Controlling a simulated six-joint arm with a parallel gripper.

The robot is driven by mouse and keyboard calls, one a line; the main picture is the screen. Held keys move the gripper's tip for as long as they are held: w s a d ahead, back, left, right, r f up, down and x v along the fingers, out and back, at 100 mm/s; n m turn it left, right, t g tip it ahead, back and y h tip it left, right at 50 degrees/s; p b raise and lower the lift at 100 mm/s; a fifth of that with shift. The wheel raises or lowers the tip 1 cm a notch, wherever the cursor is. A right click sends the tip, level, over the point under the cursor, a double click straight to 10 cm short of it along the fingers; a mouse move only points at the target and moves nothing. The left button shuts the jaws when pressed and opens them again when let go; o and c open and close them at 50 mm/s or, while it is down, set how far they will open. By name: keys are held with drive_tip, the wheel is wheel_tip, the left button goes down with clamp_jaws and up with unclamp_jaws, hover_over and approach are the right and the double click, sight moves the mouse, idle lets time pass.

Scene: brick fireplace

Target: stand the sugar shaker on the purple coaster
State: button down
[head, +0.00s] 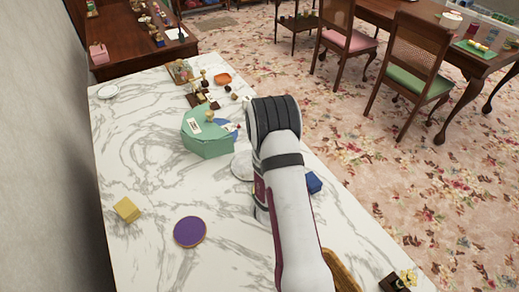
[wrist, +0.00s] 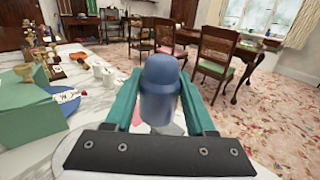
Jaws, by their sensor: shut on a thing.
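The purple coaster (head: 190,231) lies flat and bare on the marble top in the head view, left of my arm. A blue-grey shaker with a domed top (wrist: 160,95), which I take as the sugar shaker, is between the teal fingers of my gripper (wrist: 158,80) in the wrist view. The gripper is shut on it, and it looks about upright in that view. The coaster is not in the wrist view.
A green box (head: 207,143) stands on the counter beyond the coaster, with a white plate (head: 241,166) beside it. A yellow block (head: 127,209) is left of the coaster. Marble around the coaster is clear.

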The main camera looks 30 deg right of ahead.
drive_tip(key=shift+s+d+r, duration=0.15)
drive_tip(key=w+a+f+n+t+y, duration=0.1)
drive_tip(key=w+a+y, duration=0.1)
drive_tip(key=a, duration=0.7)
drive_tip(key=n+t+y, duration=0.4)
drive_tip(key=n+y, duration=0.1)
drive_tip(key=y, duration=0.1)
hover_over(189, 230)
wheel_tip(189, 230, down, 9)
drive_tip(key=shift+s, duration=0.15)
drive_tip(key=shift+f, duration=0.25)
drive_tip(key=shift+c, duration=1.2)
unclamp_jaws()
drive_tip(key=shift+f, duration=0.1)
